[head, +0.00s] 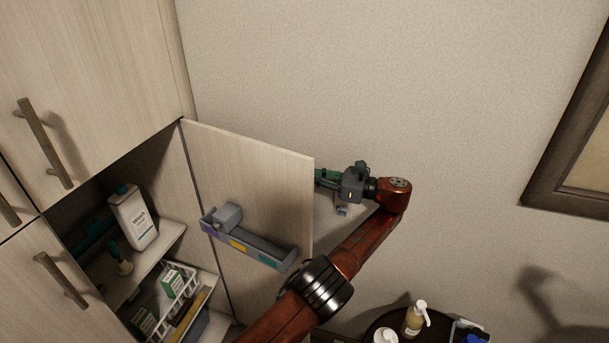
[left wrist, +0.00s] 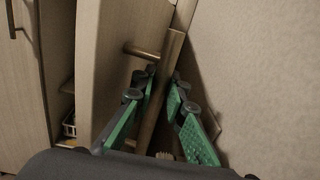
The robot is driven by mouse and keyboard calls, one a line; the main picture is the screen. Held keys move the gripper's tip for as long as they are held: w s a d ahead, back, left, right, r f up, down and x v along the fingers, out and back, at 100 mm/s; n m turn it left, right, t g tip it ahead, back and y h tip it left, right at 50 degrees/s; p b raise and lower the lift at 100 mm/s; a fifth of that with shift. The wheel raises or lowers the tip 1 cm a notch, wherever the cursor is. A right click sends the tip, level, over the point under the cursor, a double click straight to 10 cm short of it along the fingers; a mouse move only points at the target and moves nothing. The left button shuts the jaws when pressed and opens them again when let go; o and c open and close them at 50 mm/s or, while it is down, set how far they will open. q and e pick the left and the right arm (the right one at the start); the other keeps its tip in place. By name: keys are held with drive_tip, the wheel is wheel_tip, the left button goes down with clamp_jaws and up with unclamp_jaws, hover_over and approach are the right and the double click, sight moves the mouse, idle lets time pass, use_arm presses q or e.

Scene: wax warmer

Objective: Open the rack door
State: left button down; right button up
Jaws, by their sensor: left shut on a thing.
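The rack door (head: 255,170) is a light wood panel that stands swung well out from the cabinet, its inner face towards me in the head view. My left gripper (head: 322,177) is at the door's free edge, its fingertips partly hidden behind the door. In the left wrist view the gripper (left wrist: 163,82) is shut on the door's bar handle (left wrist: 172,52), with a green finger on each side of the bar. The door's outer face (left wrist: 118,45) is beside it. My right gripper is not in view.
A holder (head: 285,258) is fixed to the door's inner face. The open shelves hold a white bottle (head: 134,218) and a wire basket (head: 160,300) with small boxes. A round table with a pump bottle (head: 413,318) stands at the lower right. Bare wall lies behind the gripper.

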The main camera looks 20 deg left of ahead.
use_arm(q)
drive_tip(key=c, duration=1.9)
unclamp_jaws()
drive_tip(key=shift+c, duration=0.2)
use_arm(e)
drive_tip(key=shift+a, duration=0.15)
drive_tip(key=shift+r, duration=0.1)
